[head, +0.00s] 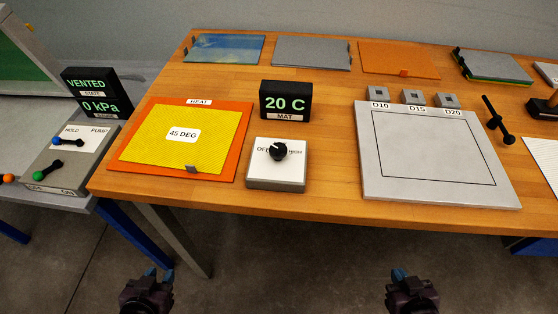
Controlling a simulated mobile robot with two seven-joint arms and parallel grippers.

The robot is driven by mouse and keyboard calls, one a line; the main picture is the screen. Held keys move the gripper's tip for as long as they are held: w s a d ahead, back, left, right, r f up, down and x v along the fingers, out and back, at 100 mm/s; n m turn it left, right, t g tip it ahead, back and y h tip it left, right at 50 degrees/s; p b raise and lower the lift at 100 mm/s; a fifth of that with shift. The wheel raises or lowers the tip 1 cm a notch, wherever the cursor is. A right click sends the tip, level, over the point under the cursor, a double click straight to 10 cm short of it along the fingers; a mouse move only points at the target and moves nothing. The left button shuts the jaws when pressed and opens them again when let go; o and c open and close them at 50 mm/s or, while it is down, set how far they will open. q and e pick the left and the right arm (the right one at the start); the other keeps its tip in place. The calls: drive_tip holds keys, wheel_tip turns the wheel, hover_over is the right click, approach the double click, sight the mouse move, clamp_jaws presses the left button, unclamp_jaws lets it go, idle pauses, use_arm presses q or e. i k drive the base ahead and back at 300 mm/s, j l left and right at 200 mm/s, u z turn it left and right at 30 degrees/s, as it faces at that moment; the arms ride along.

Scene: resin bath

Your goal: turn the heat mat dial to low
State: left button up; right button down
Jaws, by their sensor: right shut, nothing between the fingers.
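The heat mat dial (278,151) is a black knob on a white-topped control box (276,181) near the table's front edge. Printing reading OFF shows left of the knob and HIGH right of it; the knob covers part of the lettering. Its exact setting is too small to tell. Behind the box, a black display (285,101) labelled MAT reads 20 C. My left gripper (158,274) is below and left of the box, in front of the table; its jaw opening is unclear. My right gripper (405,274) is below and right, shut and empty. Neither touches anything.
A yellow heat mat (215,160) with an orange border, marked 45 DEG, lies left of the box. A grey plate (375,185) lies right. Several sheets line the back. A pump box (85,150) stands on the left bench. Space before the table is clear.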

sight(278, 151)
drive_tip(key=k+u, duration=0.45)
drive_tip(key=k+j+u, duration=0.25)
drive_tip(key=u, duration=0.15)
drive_tip(key=i, duration=0.45)
